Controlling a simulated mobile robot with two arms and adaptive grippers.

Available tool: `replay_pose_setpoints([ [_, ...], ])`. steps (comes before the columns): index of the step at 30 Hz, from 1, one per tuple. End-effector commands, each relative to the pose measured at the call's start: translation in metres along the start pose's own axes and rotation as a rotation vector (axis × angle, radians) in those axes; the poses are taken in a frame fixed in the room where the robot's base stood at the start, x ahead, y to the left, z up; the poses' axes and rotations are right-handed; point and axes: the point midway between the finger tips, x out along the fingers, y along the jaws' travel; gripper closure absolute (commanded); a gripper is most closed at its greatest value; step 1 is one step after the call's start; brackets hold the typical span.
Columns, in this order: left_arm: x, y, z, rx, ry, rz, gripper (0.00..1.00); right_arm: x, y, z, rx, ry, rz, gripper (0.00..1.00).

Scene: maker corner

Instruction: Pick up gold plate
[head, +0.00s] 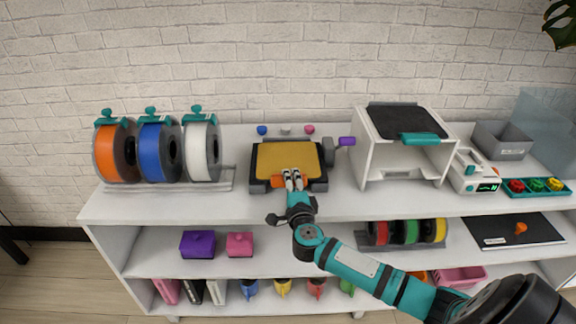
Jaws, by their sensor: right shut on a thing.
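The gold plate (286,156) lies flat on a dark bed or holder on the white shelf top, at the middle of the head view. My right gripper (292,180) reaches in from the lower right and is at the plate's front edge. It is shut there on the plate's front part, beside an orange tab (276,182). The fingers hide a small part of the front edge. The plate looks level with the bed; I cannot tell whether it is lifted. My left gripper is not in view.
A spool rack (170,186) with orange, blue and white spools stands to the left. A white open box machine (376,160) with a dark top stands to the right. Lower shelves hold boxes and spools.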

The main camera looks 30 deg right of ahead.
Motion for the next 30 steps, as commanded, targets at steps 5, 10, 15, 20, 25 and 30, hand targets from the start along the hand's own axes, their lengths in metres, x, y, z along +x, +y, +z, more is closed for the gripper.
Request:
replay_pose_setpoints([
  [5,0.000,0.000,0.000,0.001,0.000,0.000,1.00,0.000,0.000,0.000,-0.001,0.000,0.000,1.00],
  [10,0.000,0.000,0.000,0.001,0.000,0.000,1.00,0.000,-0.001,0.000,-0.001,0.000,-0.002,1.00],
  [15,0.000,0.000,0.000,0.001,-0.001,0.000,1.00,0.000,-0.001,0.000,-0.002,0.000,-0.001,1.00],
  [20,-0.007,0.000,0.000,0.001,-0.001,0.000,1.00,0.000,-0.017,0.000,0.001,0.001,-0.003,1.00],
  [25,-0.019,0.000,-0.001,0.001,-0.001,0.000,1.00,0.000,-0.053,0.000,0.001,0.000,-0.005,1.00],
  [30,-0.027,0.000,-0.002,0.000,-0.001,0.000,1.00,0.000,-0.084,0.000,0.001,0.000,-0.004,1.00],
])
